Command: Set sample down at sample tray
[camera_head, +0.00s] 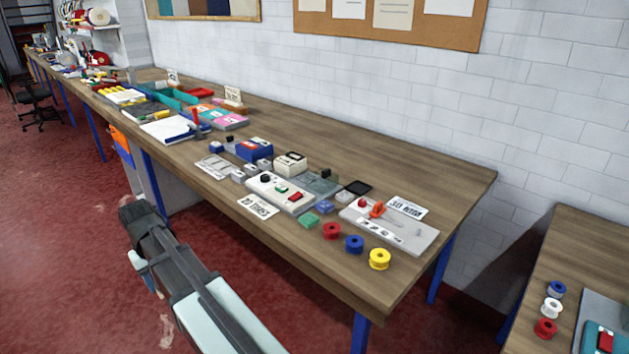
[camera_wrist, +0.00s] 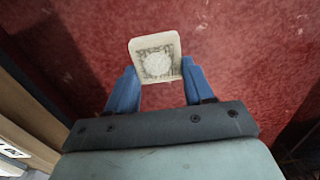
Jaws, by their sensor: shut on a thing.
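In the wrist view my gripper (camera_wrist: 157,78) has its two blue fingers closed on the sides of a small square sample (camera_wrist: 156,48). The sample has a cream rim and a grey mottled middle with a pale round patch. It is held above the red floor. In the head view my arm reaches up from the bottom, in front of the long bench, and I cannot make out the sample there. I cannot tell which is the sample tray.
The long wooden bench (camera_head: 440,190) holds a white switch box (camera_head: 279,194), a grey board (camera_head: 405,233), and red (camera_head: 331,231), blue (camera_head: 354,244) and yellow (camera_head: 379,259) spools. A second bench stands at right. The bench's back right is mostly clear.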

